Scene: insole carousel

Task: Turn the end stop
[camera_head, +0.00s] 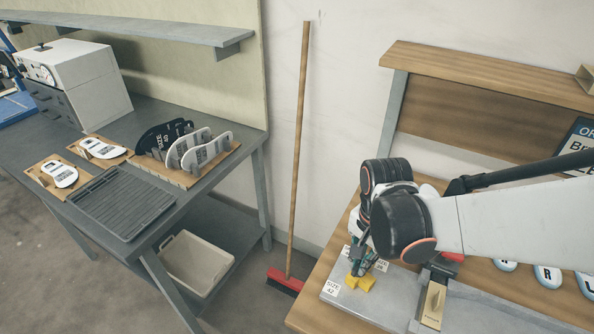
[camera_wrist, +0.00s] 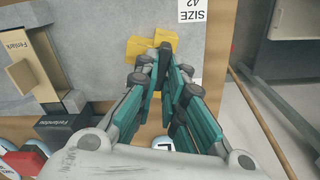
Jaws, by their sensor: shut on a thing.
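A yellow block (camera_head: 365,283), which I take to be the end stop, lies on the grey plate (camera_head: 389,313) near its left corner, by the label "SIZE 42" (camera_head: 331,289). In the wrist view the yellow piece (camera_wrist: 137,46) shows at the fingertips, with the same label (camera_wrist: 192,9) to its upper right. My gripper (camera_head: 360,269) points down onto the yellow block and is shut on it; its teal fingers (camera_wrist: 155,60) hide part of the piece. The exact contact between fingers and block is hidden.
A tan block marked "Fenlark" (camera_head: 433,305) stands on the plate to the right. White oval pieces (camera_head: 547,276) lie on the wooden bench at right. A broom (camera_head: 299,140) leans on the wall. A grey table (camera_head: 235,115) with insoles stands at left.

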